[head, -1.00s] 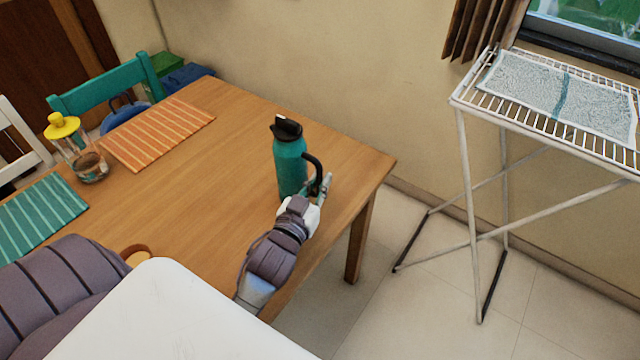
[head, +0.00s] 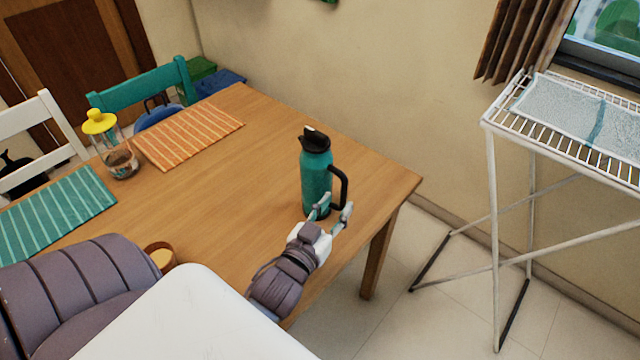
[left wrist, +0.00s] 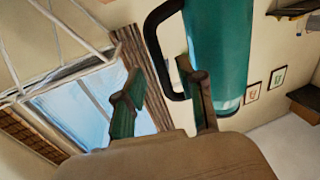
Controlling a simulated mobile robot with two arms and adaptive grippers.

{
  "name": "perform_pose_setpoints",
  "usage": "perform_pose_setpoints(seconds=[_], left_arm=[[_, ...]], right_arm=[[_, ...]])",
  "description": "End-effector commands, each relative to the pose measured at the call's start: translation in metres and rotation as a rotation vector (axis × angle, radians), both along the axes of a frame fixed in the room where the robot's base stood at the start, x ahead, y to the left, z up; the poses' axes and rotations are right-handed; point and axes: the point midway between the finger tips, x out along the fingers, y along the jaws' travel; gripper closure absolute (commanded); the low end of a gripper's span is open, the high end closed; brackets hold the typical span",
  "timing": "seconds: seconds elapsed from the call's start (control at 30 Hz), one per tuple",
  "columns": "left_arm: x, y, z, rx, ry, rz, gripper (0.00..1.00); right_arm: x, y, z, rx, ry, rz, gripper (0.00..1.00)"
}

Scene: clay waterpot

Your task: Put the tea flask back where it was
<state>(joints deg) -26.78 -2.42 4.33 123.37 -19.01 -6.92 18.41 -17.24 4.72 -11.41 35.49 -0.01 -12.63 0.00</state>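The teal tea flask (head: 316,183) with a black lid and black side handle stands upright on the wooden table (head: 215,195), near its right end. My left gripper (head: 335,208) is open at the flask's lower handle side, its two fingers spread apart. In the left wrist view the flask (left wrist: 222,50) and its handle (left wrist: 153,40) show close beyond the open fingers (left wrist: 163,95). The handle's lower end lies near the gap between them; I cannot tell if a finger touches the flask. My right gripper is not in view.
A yellow-lidded glass jar (head: 121,160), an orange striped mat (head: 188,136), a green striped mat (head: 55,213) and a small brown cup (head: 160,256) are on the table. A white drying rack (head: 494,190) stands right. The table around the flask is mostly clear.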

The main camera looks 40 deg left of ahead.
Motion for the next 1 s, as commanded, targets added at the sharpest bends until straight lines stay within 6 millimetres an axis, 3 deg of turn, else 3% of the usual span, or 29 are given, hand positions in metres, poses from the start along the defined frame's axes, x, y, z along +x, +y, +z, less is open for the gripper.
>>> perform_pose_setpoints(seconds=[0.2, 0.4, 1.0], left_arm=[[-0.048, -0.006, -0.002, -0.002, 0.005, 0.002, 0.61], [-0.073, -0.009, -0.001, 0.001, 0.002, 0.001, 0.61], [-0.078, -0.010, 0.000, 0.001, 0.000, 0.001, 0.61]], right_arm=[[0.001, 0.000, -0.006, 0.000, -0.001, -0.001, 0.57], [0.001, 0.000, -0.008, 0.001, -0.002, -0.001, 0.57], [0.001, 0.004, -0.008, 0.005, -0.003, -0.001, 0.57]])
